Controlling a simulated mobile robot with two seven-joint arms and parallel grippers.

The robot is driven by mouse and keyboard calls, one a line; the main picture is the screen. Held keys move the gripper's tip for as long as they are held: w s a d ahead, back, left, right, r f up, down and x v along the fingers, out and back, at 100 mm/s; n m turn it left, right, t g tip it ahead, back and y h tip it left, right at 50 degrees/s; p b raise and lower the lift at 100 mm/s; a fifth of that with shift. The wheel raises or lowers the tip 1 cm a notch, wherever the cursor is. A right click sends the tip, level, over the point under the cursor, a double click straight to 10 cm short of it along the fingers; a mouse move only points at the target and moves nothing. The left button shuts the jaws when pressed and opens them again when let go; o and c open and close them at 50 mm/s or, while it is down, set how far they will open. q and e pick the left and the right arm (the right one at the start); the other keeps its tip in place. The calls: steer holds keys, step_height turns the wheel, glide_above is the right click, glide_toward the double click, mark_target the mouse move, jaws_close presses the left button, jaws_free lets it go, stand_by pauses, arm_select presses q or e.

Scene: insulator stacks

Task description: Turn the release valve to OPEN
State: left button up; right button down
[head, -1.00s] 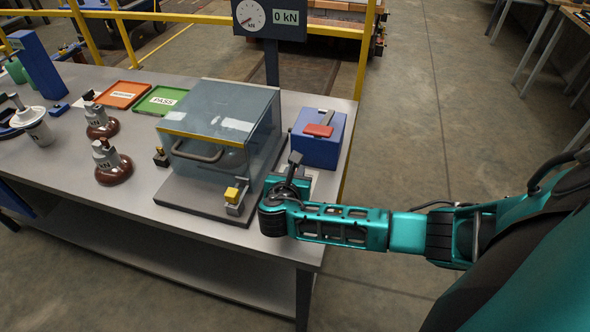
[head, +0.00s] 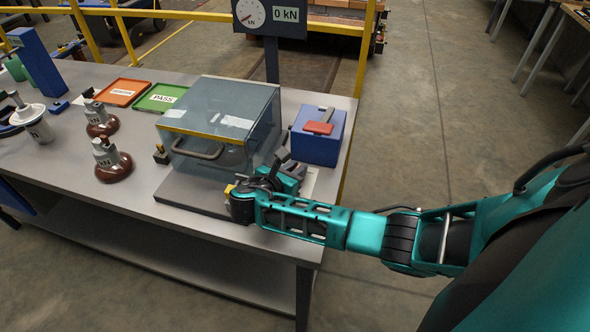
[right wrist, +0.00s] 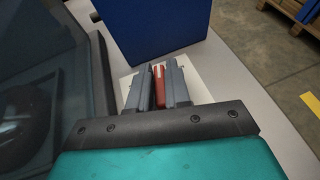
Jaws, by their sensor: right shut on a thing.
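The release valve appears as a small red handle (right wrist: 158,84) on a white plate (right wrist: 201,84) in the right wrist view. My right gripper (right wrist: 157,92) is shut on this handle, with one grey finger on each side. In the head view my right gripper (head: 284,168) is at the table's right part, between the clear-walled test box and the blue box. There it hides the handle, and only a bit of the white plate (head: 311,180) shows. No OPEN marking can be read. My left gripper is not in view.
The test box (head: 215,125) with its grey handle stands left of my gripper. The blue box (head: 322,150) with a red-and-grey lever stands just behind it. A gauge display (head: 268,17) reads 0 kN. Brown insulators (head: 112,165) and trays stand further left.

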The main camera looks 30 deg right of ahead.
steer(key=c, duration=1.2)
jaws_free()
steer(key=shift+o, duration=0.2)
